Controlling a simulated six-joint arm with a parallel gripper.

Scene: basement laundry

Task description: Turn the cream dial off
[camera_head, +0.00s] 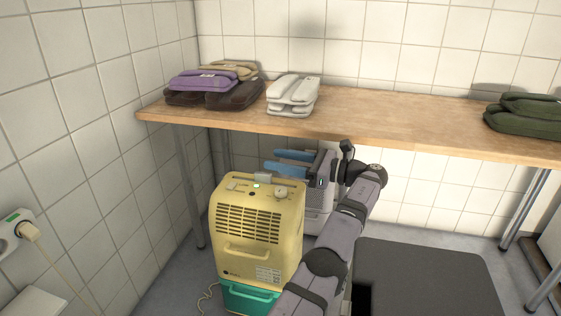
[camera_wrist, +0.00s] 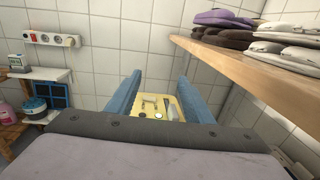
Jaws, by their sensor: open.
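The cream dial (camera_head: 281,192) is a round knob on the right of the top panel of a yellow dehumidifier (camera_head: 256,240). A lit green light and other small controls share that panel. My gripper (camera_head: 270,160) hangs above and behind the panel, its two blue fingers pointing left. It is open and empty, apart from the dial. In the wrist view the yellow top (camera_wrist: 186,101) shows below and between the spread fingers (camera_wrist: 160,75); its controls are too small there to tell the dial's pointer position.
A wooden shelf (camera_head: 400,128) runs above and behind the machine, bearing folded purple (camera_head: 203,80), white (camera_head: 292,95) and green (camera_head: 525,115) stacks. A metal leg (camera_head: 188,190) stands to the left. A wall socket (camera_head: 12,240) holds a plug. A power strip (camera_wrist: 50,39) is on the wall.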

